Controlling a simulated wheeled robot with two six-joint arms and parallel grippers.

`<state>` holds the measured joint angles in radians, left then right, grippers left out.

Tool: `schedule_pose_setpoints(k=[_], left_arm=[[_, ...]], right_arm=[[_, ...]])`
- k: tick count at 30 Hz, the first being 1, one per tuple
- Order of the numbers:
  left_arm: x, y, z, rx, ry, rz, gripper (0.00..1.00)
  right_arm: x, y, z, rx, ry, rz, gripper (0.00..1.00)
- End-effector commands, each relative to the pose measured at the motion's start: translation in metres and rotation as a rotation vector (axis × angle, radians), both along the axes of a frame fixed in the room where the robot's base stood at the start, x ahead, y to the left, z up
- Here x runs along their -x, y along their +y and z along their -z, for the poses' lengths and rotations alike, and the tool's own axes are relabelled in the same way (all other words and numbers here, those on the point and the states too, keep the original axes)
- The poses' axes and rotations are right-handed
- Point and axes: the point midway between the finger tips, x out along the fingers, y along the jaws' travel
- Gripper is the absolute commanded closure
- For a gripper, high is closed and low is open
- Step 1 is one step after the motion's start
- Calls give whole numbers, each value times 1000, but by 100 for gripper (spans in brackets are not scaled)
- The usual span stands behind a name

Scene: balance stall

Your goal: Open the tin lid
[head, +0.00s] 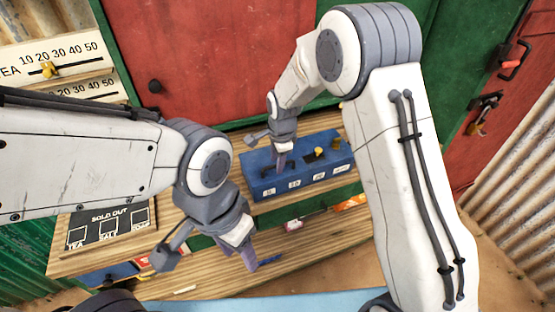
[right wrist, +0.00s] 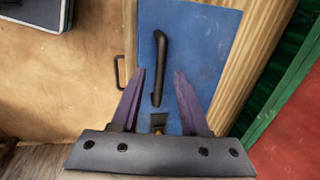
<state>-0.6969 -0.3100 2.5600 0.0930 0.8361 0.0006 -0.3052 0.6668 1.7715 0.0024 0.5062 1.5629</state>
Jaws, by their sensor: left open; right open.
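A long blue tin (head: 310,179) with several white labels on its front stands on the wooden counter. A black piece and a yellow piece show on its top in the head view. The right wrist view shows its flat blue top (right wrist: 205,40) with a long black handle (right wrist: 159,65) and a small brass piece below it. My right gripper (head: 281,160) is over the tin's left part. Its purple fingers are open, one on each side of the handle's lower end; contact cannot be told. My left gripper (head: 250,262) is open and empty, in front of the counter and away from the tin.
A black "SOLD OUT" board (head: 110,226) lies at the counter's left. Red shutters (head: 210,60) rise behind. A lower shelf (head: 310,250) holds red and orange items. A scale panel (head: 65,68) is at upper left. My right arm hides the counter's right end.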

Motion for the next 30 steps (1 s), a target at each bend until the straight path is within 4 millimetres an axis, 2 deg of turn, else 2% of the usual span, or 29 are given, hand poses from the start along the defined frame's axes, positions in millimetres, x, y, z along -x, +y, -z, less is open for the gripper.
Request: schedule_pose_setpoints(k=[1,4,5,30], left_arm=[[0,0,0,0,0,0,50],[0,0,0,0,0,0,50],[0,0,0,0,0,0,50],[0,0,0,0,0,0,50]], right_arm=[[0,0,0,0,0,0,55],[0,0,0,0,0,0,94],[0,0,0,0,0,0,100],[0,0,-1,0,-1,-1,100]])
